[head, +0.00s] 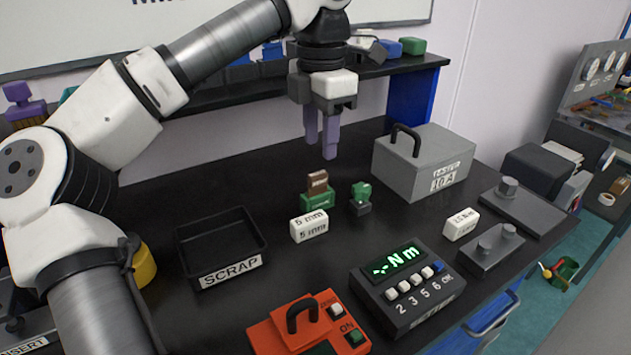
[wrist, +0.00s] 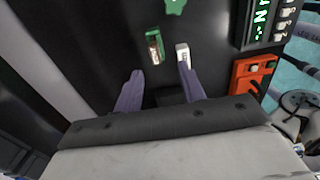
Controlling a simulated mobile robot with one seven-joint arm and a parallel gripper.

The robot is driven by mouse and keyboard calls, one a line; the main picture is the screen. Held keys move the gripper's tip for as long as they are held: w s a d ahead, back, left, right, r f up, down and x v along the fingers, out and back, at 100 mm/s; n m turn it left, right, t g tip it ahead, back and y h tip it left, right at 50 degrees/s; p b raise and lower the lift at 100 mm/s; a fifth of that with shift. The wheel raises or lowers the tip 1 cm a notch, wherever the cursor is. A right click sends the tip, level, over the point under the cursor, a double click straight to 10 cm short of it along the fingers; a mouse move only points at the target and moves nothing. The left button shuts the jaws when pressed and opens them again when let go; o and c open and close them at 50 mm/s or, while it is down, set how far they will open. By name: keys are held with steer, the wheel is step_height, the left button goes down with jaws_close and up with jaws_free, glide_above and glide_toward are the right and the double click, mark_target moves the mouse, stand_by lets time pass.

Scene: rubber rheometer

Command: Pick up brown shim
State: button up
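The brown shim (head: 317,181) stands upright in or on a small green block (head: 317,200) near the middle of the black table. A white block marked 5 mm (head: 309,226) sits just in front of it. In the wrist view the brown shim (wrist: 155,50) lies beyond the fingertips, between them in picture width. My gripper (head: 322,148) is above and behind the shim, pointing down, with its two purple fingers apart and nothing between them. The fingers also show open in the wrist view (wrist: 162,73).
A green part on a dark base (head: 361,198) stands close right of the shim. A black SCRAP tray (head: 217,278) is at left, a grey handled box (head: 424,165) behind right. A torque display (head: 408,284) and an orange unit (head: 309,325) are in front.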

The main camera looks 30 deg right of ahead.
mark_target(317, 173)
step_height(317, 173, down, 3)
steer(key=shift+f, duration=0.1)
steer(key=shift+w+f+p, duration=0.2)
steer(key=shift+f+p, duration=0.25)
steer(key=shift+f, duration=0.9)
steer(key=shift+w+f+p, duration=0.2)
steer(key=shift+f+p, duration=0.2)
steer(key=shift+f, duration=0.9)
jaws_close()
